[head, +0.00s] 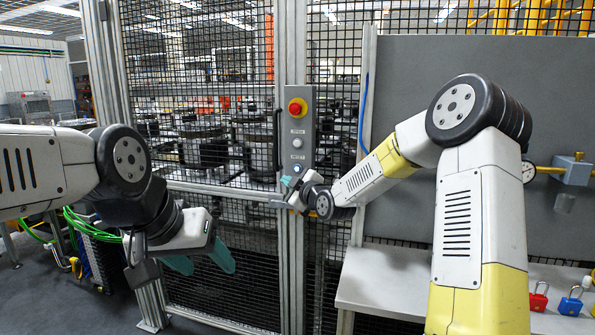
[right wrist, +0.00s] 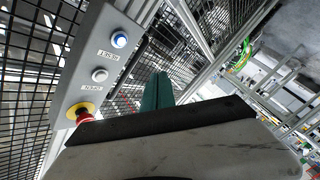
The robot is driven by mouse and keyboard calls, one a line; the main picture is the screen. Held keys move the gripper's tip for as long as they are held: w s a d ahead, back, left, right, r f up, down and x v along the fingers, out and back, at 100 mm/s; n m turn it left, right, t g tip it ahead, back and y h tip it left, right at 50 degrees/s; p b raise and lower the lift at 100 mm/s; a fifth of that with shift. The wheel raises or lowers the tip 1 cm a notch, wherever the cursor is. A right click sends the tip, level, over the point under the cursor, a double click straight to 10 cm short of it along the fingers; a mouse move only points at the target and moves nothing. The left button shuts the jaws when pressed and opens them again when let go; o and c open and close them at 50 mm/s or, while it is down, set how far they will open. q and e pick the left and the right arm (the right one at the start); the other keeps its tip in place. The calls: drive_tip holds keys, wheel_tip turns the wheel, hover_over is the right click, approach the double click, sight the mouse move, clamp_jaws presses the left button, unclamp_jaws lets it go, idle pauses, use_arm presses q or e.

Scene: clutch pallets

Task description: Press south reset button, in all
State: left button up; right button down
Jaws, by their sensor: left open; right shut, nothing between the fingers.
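A grey control box (head: 308,125) is fixed to the fence post. It carries a red emergency stop on a yellow ring (head: 297,107), a white OPEN button (head: 297,142) and a RESET button (head: 297,169). In the right wrist view the RESET button (right wrist: 119,39) is blue with a pale rim, above its label. My right gripper (head: 286,182) is shut and empty, just below the RESET button in the head view. Its teal fingers (right wrist: 158,92) appear beside the box; contact with the button is not visible. My left gripper (head: 203,260) is open and empty, low at left.
Black mesh fence (head: 215,110) surrounds the box, with machinery behind it. A grey panel (head: 400,80) and a pale shelf (head: 385,280) stand at right. A red padlock (head: 538,300) and a blue padlock (head: 571,305) are at lower right. Green cables (head: 85,222) hang at left.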

sight(297, 172)
drive_tip(key=shift+w, duration=0.1)
drive_tip(key=shift+w+d, duration=0.45)
drive_tip(key=shift+w, duration=0.9)
drive_tip(key=shift+w+d, duration=0.45)
drive_tip(key=shift+w, duration=0.9)
drive_tip(key=shift+w+d, duration=0.45)
drive_tip(key=shift+w, duration=0.9)
drive_tip(key=shift+w, duration=0.1)
drive_tip(key=shift+w+d, duration=0.15)
drive_tip(key=shift+w, duration=0.15)
drive_tip(key=shift+w+d, duration=0.15)
drive_tip(key=shift+w, duration=0.3)
drive_tip(key=shift+s+a, duration=0.25)
drive_tip(key=shift+s, duration=0.6)
drive_tip(key=shift+s+a, duration=0.25)
drive_tip(key=shift+s, duration=0.55)
drive_tip(key=shift+s+a, duration=0.3)
drive_tip(key=shift+s, duration=0.5)
drive_tip(key=shift+s+a, duration=0.25)
drive_tip(key=shift+s, duration=0.55)
